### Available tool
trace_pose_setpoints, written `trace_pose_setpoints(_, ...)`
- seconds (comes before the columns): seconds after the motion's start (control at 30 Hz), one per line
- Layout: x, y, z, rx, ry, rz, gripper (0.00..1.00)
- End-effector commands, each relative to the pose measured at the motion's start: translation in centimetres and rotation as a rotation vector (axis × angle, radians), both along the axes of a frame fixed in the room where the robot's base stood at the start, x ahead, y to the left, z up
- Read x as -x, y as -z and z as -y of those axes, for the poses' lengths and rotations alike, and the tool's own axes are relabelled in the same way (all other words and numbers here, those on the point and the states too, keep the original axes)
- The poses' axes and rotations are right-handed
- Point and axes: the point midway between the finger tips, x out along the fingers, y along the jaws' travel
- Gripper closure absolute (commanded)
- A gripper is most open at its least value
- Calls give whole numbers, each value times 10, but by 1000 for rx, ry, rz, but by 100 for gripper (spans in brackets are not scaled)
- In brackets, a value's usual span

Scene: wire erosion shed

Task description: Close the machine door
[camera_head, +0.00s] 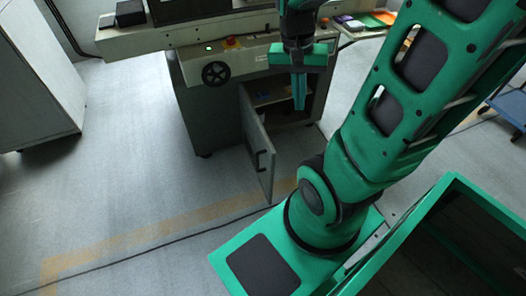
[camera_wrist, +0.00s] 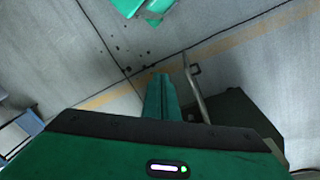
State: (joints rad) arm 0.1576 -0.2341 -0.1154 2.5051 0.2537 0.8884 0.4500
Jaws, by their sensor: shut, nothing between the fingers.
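The grey machine door (camera_head: 258,145) stands wide open, swung out from the left side of the cabinet opening toward me. Its dark handle (camera_head: 258,160) is on the panel's left face. In the wrist view, the door (camera_wrist: 198,95) shows nearly edge-on, with its handle (camera_wrist: 195,69) near the free end. My gripper (camera_head: 299,105) points down, in front of the opening and to the right of the door in the head view. Its green fingers (camera_wrist: 161,80) are together and empty, to the left of the door in the wrist view. They appear apart from the door.
The machine cabinet (camera_head: 205,110) has a handwheel (camera_head: 215,73) and a red button above the door. A shelf shows inside the opening. A grey cabinet (camera_head: 35,85) stands at the left, a blue cart (camera_head: 510,105) at the right. The floor left of the door is clear.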

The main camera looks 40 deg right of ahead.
Motion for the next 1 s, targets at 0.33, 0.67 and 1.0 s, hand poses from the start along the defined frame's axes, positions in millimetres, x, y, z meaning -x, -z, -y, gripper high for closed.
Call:
trace_pose_setpoints(0.33,-86,79,-6,175,369,14,100)
trace_pose_setpoints(0.67,-145,181,-38,286,687,103,100)
trace_pose_setpoints(1.0,-165,262,-72,320,909,185,100)
